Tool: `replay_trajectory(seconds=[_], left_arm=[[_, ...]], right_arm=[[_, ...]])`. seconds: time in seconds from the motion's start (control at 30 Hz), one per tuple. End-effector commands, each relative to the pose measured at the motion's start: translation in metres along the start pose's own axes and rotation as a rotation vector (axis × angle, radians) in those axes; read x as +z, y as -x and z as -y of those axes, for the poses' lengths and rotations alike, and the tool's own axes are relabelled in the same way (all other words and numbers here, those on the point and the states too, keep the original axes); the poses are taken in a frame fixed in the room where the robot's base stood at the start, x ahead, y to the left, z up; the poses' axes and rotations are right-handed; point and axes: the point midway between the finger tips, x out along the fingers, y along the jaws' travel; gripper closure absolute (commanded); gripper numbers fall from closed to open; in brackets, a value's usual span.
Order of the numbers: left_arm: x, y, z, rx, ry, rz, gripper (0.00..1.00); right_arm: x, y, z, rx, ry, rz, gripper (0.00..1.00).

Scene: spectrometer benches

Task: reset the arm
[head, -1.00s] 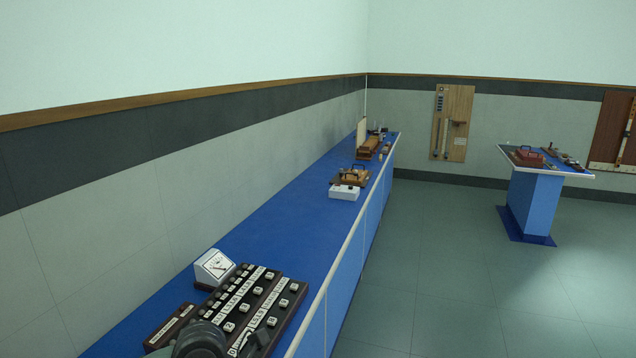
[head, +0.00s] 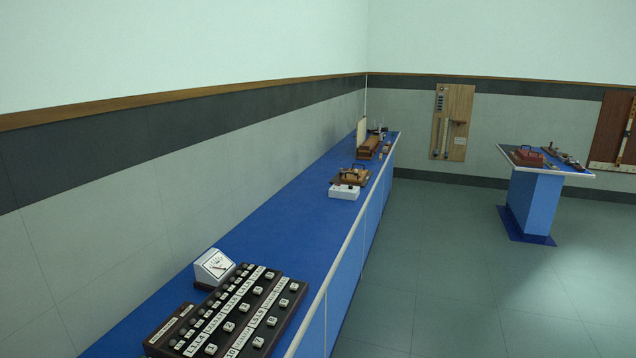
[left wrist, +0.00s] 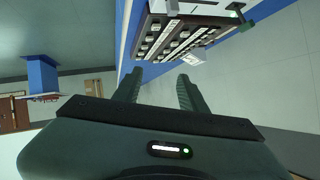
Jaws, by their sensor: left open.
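My left gripper (left wrist: 158,92) shows in the left wrist view with its two dark fingers apart and nothing between them. That view is turned upside down. The keyed panel (left wrist: 170,35), a dark board with rows of white labelled keys, lies beyond the fingertips and apart from them. In the head view the same panel (head: 243,312) rests on the near end of the blue bench, fully uncovered. Neither gripper shows in the head view.
A white meter (head: 214,267) stands behind the panel by the wall. The long blue bench (head: 290,225) is bare up to a white box (head: 344,192) and wooden instruments farther back. A separate blue table (head: 535,195) stands at the right, with open floor (head: 440,260) between.

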Motion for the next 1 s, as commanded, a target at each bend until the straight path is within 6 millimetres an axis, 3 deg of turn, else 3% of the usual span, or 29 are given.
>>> replay_trajectory(seconds=[0.03, 0.1, 0.2, 0.5, 0.77, 0.87, 1.0], left_arm=[[0.031, 0.008, -0.004, 0.024, 0.031, 0.109, 0.58], [0.068, 0.020, -0.011, 0.059, 0.058, 0.243, 0.58], [0.109, 0.041, -0.021, 0.108, 0.087, 0.399, 0.58], [0.189, 0.111, -0.048, 0.252, 0.139, 0.755, 0.58], [0.261, 0.051, -0.078, 0.257, 0.130, 0.780, 0.58], [0.297, 0.029, -0.091, 0.261, 0.127, 0.794, 0.58], [0.361, -0.001, -0.115, 0.268, 0.121, 0.817, 0.58]], right_arm=[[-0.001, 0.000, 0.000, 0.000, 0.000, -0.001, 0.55], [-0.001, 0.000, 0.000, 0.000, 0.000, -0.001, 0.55], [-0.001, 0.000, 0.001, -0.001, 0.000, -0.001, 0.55], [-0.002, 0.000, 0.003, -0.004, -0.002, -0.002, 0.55], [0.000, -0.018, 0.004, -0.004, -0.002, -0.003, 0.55], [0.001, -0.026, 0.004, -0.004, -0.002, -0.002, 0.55], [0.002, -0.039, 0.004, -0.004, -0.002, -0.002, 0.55]])
